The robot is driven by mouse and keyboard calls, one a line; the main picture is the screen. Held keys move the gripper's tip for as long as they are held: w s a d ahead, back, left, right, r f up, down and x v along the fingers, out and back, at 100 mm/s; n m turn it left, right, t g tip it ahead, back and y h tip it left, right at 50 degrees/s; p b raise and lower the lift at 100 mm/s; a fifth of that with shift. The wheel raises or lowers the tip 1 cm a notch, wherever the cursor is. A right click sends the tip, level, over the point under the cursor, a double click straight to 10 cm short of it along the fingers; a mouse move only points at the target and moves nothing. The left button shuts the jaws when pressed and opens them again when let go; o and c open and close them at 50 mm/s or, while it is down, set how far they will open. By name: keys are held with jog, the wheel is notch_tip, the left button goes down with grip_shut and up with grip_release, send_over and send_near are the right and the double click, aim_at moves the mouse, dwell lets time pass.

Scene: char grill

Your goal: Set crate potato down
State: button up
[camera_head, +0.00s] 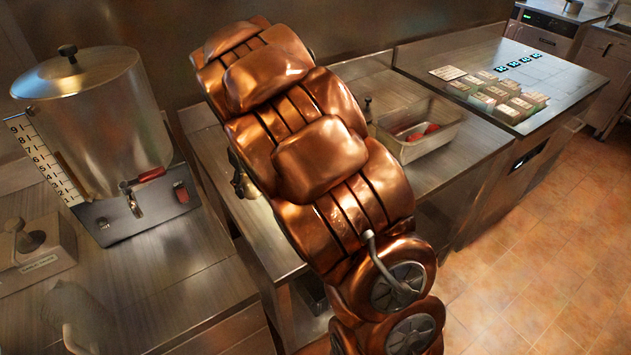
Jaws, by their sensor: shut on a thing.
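My copper-coloured arm fills the middle of the head view and covers much of the counter behind it. My gripper cannot be made out; the arm may hide it. No potato crate can be made out either, so I cannot tell where it is or what it touches.
A steel pan (441,138) with something red inside stands on the counter right of my arm. Several small containers (497,96) sit farther right. A large steel pot with a tap (105,115) stands at left. The near-left counter (190,290) has bare room. Tiled floor (560,250) lies at right.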

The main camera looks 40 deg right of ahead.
jog(key=s+d+b, duration=0.1)
jog(key=d+b, duration=0.1)
jog(key=d, duration=0.1)
jog(key=s+d+n+b, duration=0.1)
jog(key=s+d+b, duration=0.1)
jog(key=d+b, duration=0.1)
jog(key=s+d+f+n+b, duration=0.1)
jog(key=s+d+b, duration=0.1)
jog(key=d+b, duration=0.1)
jog(key=shift+d, duration=0.3)
jog(key=s+d+n+b, duration=0.3)
jog(key=s+d+b, duration=0.5)
jog(key=s+d, duration=0.15)
jog(key=shift+y, duration=0.3)
jog(key=w+d+p, duration=0.1)
jog(key=w+d, duration=0.1)
jog(key=w, duration=0.2)
jog(key=w+d+f+p, duration=0.1)
jog(key=w+d, duration=0.2)
jog(key=w, duration=0.1)
jog(key=w+d+p, duration=0.1)
jog(key=w+d, duration=0.1)
jog(key=w, duration=0.3)
jog(key=shift+d+f+p, duration=0.15)
jog(key=shift+f+p, duration=0.1)
jog(key=shift+p, duration=0.1)
jog(key=shift+f+p, duration=0.55)
jog(key=shift+f, duration=1.2)
jog(key=shift+f, duration=0.2)
jog(key=o, duration=1.2)
